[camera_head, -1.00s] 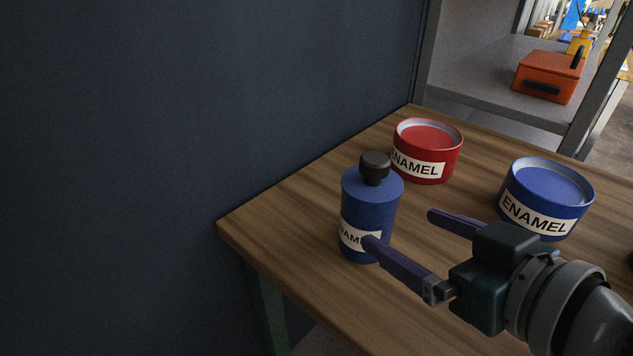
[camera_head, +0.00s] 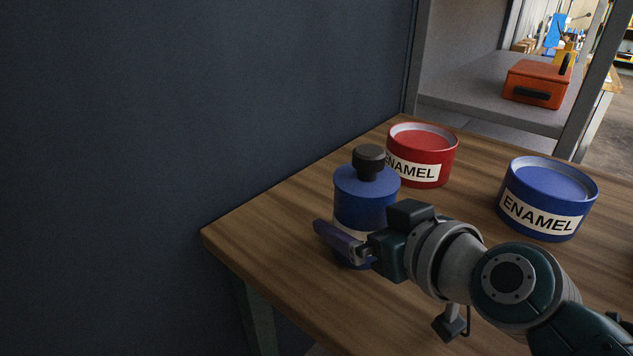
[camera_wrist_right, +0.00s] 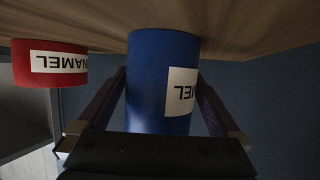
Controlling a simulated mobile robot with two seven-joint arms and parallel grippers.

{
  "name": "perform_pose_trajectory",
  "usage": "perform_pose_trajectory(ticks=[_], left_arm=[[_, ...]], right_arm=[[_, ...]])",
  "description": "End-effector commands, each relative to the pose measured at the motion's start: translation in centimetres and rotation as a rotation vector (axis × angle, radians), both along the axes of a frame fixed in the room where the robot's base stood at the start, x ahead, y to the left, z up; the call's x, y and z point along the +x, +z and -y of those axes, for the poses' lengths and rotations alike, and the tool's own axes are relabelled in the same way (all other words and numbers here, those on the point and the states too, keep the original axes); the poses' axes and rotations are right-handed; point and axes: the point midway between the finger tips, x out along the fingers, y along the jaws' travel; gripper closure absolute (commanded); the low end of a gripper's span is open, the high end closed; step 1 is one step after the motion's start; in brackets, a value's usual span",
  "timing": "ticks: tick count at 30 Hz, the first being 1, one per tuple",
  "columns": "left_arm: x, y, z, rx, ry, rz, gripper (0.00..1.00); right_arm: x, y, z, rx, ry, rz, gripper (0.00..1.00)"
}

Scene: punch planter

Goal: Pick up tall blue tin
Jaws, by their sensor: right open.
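The tall blue tin (camera_head: 366,194) stands upright near the left end of the wooden table, with a black cap and a white label. My right gripper (camera_head: 335,240) is at its lower front, and one finger crosses in front of the label in the head view. In the right wrist view the tall blue tin (camera_wrist_right: 160,85) appears upside down between the two open fingers of my right gripper (camera_wrist_right: 160,100). Gaps show beside it, so the fingers do not look closed on it. The far finger is hidden in the head view. My left gripper is not in view.
A red enamel tin (camera_head: 422,157) stands just behind the tall tin. A wide blue enamel tin (camera_head: 546,200) stands to the right. A dark wall (camera_head: 200,110) runs along the table's left side. An orange box (camera_head: 537,84) sits on a grey shelf behind.

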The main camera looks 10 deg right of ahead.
Motion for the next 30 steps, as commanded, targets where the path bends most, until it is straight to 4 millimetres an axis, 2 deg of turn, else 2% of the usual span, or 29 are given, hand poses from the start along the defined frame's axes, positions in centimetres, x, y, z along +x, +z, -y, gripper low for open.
perform_pose_trajectory(ticks=[4,30], left_arm=[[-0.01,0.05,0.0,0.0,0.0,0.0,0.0],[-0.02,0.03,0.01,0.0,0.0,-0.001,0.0]], right_arm=[[-0.03,0.04,0.02,0.0,0.0,0.0,0.0],[-0.07,0.0,0.05,-0.001,-0.001,-0.001,0.98]])
